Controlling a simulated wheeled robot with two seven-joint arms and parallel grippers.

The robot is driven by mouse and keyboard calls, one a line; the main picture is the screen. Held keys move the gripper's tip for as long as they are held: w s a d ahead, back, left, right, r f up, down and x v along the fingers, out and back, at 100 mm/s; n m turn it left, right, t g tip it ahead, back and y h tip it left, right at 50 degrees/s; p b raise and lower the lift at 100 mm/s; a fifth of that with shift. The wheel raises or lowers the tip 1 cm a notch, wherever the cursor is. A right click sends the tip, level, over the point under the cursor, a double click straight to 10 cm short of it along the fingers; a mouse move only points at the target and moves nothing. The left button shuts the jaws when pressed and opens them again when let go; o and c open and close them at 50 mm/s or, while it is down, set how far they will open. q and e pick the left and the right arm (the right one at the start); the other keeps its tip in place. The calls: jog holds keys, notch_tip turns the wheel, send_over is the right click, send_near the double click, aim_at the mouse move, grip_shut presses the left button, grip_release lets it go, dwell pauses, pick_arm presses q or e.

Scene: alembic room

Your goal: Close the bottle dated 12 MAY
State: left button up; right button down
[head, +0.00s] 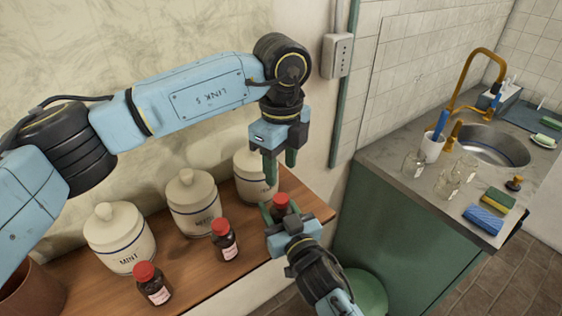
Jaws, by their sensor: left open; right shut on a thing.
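Three small dark bottles with red tops stand along the wooden shelf: a front-left bottle (154,290), a middle bottle (226,247) and a far bottle (281,202). Their white labels are too small to read, so I cannot tell which is dated 12 MAY. My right gripper (281,213) is shut around the far bottle, hiding most of its body and its label. My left gripper (280,172) points down above it, open and empty, its fingers apart. The fingers are a little above the far bottle's red top. I cannot tell how tightly that top sits.
Three lidded white jars, the MINT jar (120,240), a middle jar (193,205) and a far jar (253,180), stand behind the bottles on the wooden shelf (193,280). At right is a counter (395,172) with glassware, a cup, sponges and a sink (490,147).

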aim_at(281, 198)
pick_arm(q)
jog(key=shift+n, duration=0.6)
jog(key=shift+f, duration=4)
